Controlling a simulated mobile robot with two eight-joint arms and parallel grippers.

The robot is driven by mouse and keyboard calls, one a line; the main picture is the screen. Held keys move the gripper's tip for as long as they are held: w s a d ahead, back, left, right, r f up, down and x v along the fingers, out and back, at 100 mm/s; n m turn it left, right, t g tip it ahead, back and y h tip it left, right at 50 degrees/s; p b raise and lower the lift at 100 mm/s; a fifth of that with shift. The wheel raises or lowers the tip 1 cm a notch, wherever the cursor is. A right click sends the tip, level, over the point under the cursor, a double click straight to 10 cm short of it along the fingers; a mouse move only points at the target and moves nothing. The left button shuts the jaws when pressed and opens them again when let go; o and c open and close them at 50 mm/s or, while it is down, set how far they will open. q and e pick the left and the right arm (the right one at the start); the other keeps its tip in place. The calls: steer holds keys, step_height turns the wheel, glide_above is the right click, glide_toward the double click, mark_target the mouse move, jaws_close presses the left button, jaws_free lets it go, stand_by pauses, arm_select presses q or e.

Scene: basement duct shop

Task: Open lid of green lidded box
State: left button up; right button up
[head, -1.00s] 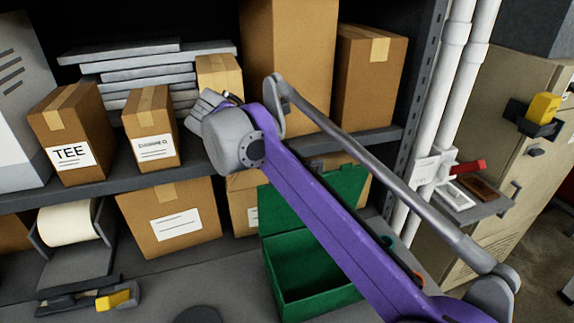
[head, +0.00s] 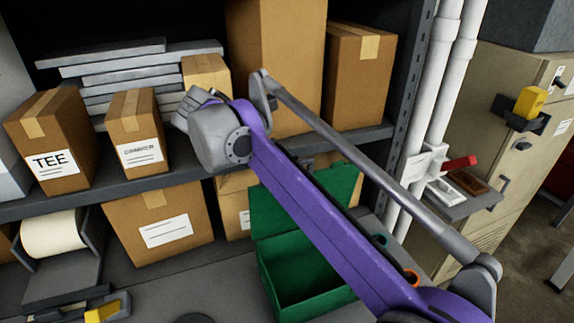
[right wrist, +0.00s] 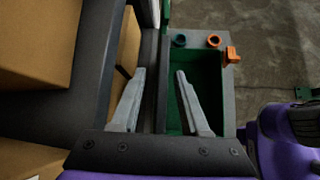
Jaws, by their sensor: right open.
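The green lidded box (head: 322,303) stands on the lower surface with its hollow inside showing. Its green lid (head: 338,186) is raised steeply at the back, partly hidden by my purple right arm. In the right wrist view the box's inside (right wrist: 208,82) appears empty where visible. My right gripper (right wrist: 160,72) is open, its two grey fingers apart with nothing seen between them. In that view one finger overlaps the box opening and the other lies left of it. In the head view the gripper (head: 193,100) is up by the shelf, above and left of the box. My left gripper is not in view.
Cardboard boxes (head: 137,150) line the shelf, and more stand below it. A paper roll (head: 55,234) is at the left. Orange and teal rings (right wrist: 214,40) lie near the box. White pipes (head: 437,90) and a beige cabinet (head: 490,130) stand at the right.

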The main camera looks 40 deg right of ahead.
steer(key=v, duration=1)
steer(key=shift+a+r, duration=0.3)
